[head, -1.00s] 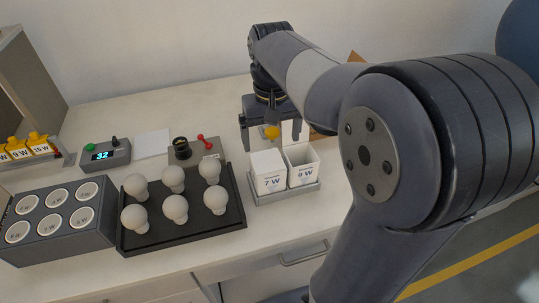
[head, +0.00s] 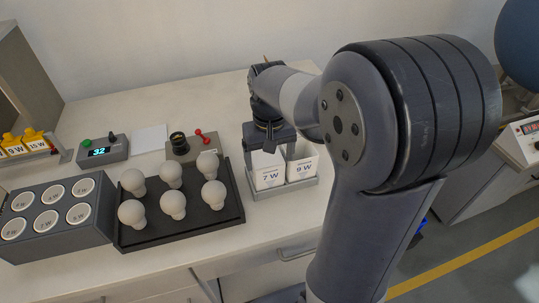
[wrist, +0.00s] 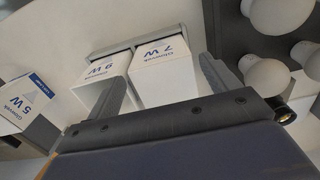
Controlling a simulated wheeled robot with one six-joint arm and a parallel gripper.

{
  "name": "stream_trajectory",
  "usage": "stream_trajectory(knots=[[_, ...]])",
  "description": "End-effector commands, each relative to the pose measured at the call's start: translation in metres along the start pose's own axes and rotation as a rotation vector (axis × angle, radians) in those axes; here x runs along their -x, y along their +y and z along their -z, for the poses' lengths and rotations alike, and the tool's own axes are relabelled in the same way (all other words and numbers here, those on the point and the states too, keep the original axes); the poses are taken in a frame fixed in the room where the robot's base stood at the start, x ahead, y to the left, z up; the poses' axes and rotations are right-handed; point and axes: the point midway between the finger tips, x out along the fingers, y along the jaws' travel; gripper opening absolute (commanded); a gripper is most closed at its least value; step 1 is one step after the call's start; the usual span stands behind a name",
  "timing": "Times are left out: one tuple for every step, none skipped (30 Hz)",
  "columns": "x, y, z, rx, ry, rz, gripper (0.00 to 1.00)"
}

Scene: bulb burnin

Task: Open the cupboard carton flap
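The 7 W carton (head: 269,180) and the 9 W carton (head: 303,167) stand side by side in a grey tray (head: 283,191). My gripper (head: 270,152) is open, over the 7 W carton, and hides its top in the head view. In the wrist view the 7 W carton (wrist: 163,75) shows between my spread fingers (wrist: 160,72). The left finger partly covers the 9 W carton (wrist: 102,69). I cannot tell whether a finger touches a carton. The flaps are not clear. A 5 W carton (wrist: 22,105) shows at left in the wrist view; the arm likely hides it in the head view.
A black tray (head: 180,234) with several white bulbs lies left of the cartons. My arm hides the right side of the bench.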

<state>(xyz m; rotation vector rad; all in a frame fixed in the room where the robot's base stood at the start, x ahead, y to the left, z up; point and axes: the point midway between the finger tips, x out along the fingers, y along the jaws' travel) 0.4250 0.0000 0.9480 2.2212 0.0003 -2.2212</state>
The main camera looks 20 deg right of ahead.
Motion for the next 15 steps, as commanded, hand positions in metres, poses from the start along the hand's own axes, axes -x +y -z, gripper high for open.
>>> stream_trajectory(knots=[[0.0001,0.0000,0.0000,0.000,0.000,0.000,0.79],[0.0001,0.0000,0.0000,0.000,0.000,0.000,0.76],[0.0001,0.0000,0.0000,0.000,0.000,0.000,0.73],[0.0001,0.0000,0.0000,0.000,0.000,0.000,0.71],[0.0001,0.0000,0.0000,0.000,0.000,0.000,0.68],[0.0002,0.0000,0.0000,0.000,0.000,0.000,0.65],[0.0002,0.0000,0.0000,0.000,0.000,0.000,0.62],[0.0002,0.0000,0.0000,0.000,0.000,0.000,0.60],[0.0002,0.0000,0.0000,0.000,0.000,0.000,0.57],[0.0002,0.0000,0.0000,0.000,0.000,0.000,0.54],[0.0002,0.0000,0.0000,0.000,0.000,0.000,0.52],[0.0002,0.0000,0.0000,0.000,0.000,0.000,0.49],[0.0002,0.0000,0.0000,0.000,0.000,0.000,0.46],[0.0002,0.0000,0.0000,0.000,0.000,0.000,0.44],[0.0002,0.0000,0.0000,0.000,0.000,0.000,0.40]])
